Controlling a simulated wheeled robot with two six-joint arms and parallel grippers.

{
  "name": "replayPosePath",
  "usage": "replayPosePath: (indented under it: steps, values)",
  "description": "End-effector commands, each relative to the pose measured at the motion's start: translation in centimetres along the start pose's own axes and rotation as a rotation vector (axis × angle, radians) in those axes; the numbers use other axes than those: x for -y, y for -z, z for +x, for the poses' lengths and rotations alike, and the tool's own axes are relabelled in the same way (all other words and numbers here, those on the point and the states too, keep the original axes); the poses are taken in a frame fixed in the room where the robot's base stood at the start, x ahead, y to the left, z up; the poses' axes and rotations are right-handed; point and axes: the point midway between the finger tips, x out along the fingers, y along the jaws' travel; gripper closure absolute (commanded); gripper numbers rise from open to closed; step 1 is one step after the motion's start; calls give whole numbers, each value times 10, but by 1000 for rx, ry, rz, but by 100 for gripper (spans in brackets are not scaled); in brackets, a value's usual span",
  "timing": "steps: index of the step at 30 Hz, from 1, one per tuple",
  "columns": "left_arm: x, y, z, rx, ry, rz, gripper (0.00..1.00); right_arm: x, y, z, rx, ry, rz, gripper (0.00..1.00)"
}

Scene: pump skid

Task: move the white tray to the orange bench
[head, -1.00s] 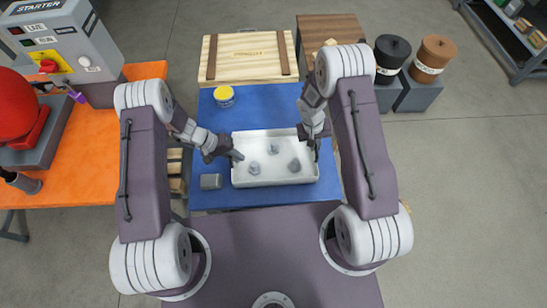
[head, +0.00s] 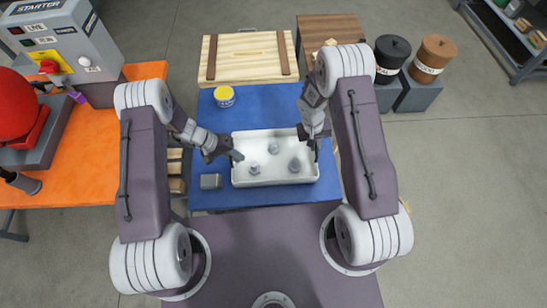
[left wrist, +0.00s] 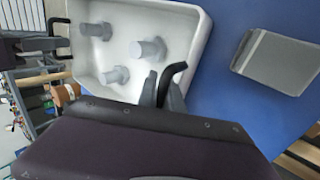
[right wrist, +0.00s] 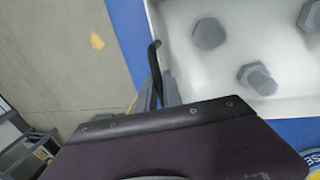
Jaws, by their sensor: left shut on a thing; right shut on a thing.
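The white tray (head: 240,178) is on or just above the blue table and holds three grey bolts (head: 254,168). My left gripper (head: 237,156) is at the tray's left end, shut on a black handle there; the handle shows in the left wrist view (left wrist: 175,72). My right gripper (head: 316,143) is at the right end, shut on the other black handle (right wrist: 154,58). I cannot tell whether the tray is clear of the table. The orange bench (head: 88,165) stands to the left, apart from the blue table.
A grey block (head: 210,181) sits left of the tray on the blue table (head: 265,108). A yellow-lidded tin (head: 224,96) and a wooden crate (head: 248,58) are behind. The bench bears a starter box (head: 75,45) and red equipment (head: 22,110); its front middle is clear.

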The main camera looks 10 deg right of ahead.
Motion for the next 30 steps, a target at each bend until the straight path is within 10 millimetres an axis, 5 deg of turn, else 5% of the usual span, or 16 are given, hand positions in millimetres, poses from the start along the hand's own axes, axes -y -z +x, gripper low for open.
replayPosePath:
  steps: [15,30]
  values:
    - [-28,0,-42,-1,0,0,100,-10,0,-50,0,0,0,100]
    - [-28,0,-42,-1,1,0,100,-10,0,-49,0,-1,0,100]
